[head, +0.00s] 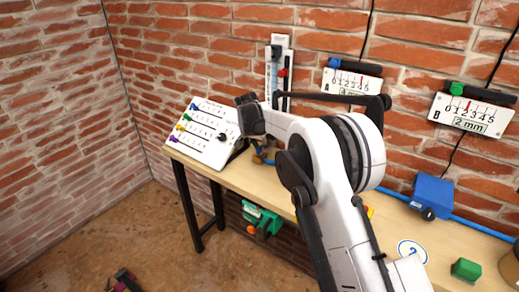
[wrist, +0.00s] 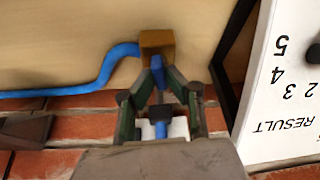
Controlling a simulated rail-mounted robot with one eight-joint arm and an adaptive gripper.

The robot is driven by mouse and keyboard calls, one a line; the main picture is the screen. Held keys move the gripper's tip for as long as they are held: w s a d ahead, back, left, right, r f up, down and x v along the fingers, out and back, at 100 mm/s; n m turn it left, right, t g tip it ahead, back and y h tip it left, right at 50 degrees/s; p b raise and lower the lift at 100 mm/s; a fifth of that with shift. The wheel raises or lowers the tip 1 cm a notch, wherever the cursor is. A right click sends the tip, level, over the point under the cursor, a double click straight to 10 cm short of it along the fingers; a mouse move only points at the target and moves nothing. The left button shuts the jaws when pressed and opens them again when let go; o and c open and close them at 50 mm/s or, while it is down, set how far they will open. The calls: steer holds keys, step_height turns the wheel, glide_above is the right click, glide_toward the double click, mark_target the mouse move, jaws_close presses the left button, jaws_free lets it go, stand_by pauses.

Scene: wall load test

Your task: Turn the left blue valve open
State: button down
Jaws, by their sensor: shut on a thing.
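The blue valve (wrist: 157,63) shows in the wrist view as a narrow blue handle against a brass-coloured block (wrist: 158,42). A blue hose (wrist: 100,80) runs left from the block. My gripper (wrist: 158,78) has its two fingers closed in on the blue handle, one on each side. Another blue part (wrist: 161,129) with a white piece beside it shows between the finger bases; I cannot tell what it belongs to. In the head view, brass and blue fittings (head: 260,157) show at the back of the bench, and my arm mostly hides the gripper and handle.
The wooden bench (head: 400,222) holds a white sloped panel (head: 205,133) with coloured sliders, a blue box (head: 433,193) and a green block (head: 466,269). Gauges A (head: 351,82) and B (head: 471,115) hang on the brick wall. A green device (head: 262,217) sits below the bench edge.

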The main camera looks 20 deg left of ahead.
steer(key=n+y+b, duration=0.1)
steer(key=n+b, duration=0.1)
steer(key=n, duration=0.1)
steer(key=shift+d+f, duration=0.1)
steer(key=shift+f, duration=0.05)
steer(key=n+y+b, duration=0.1)
steer(key=n, duration=0.1)
steer(key=n+y, duration=0.1)
steer(key=n, duration=0.2)
steer(key=shift+g+b, duration=0.4)
steer(key=n+g+y+b, duration=0.1)
steer(key=n, duration=0.3)
steer(key=shift+w+d, duration=0.1)
steer(key=shift+n+g+y, duration=0.3)
steer(key=shift+n+g, duration=0.4)
steer(key=shift+n, duration=1.3)
steer(key=c, duration=1.8)
jaws_free()
steer(key=shift+o, duration=0.2)
steer(key=shift+r, duration=0.25)
steer(key=v, duration=1.1)
steer(key=shift+d+r, duration=0.25)
steer(key=shift+r, duration=0.1)
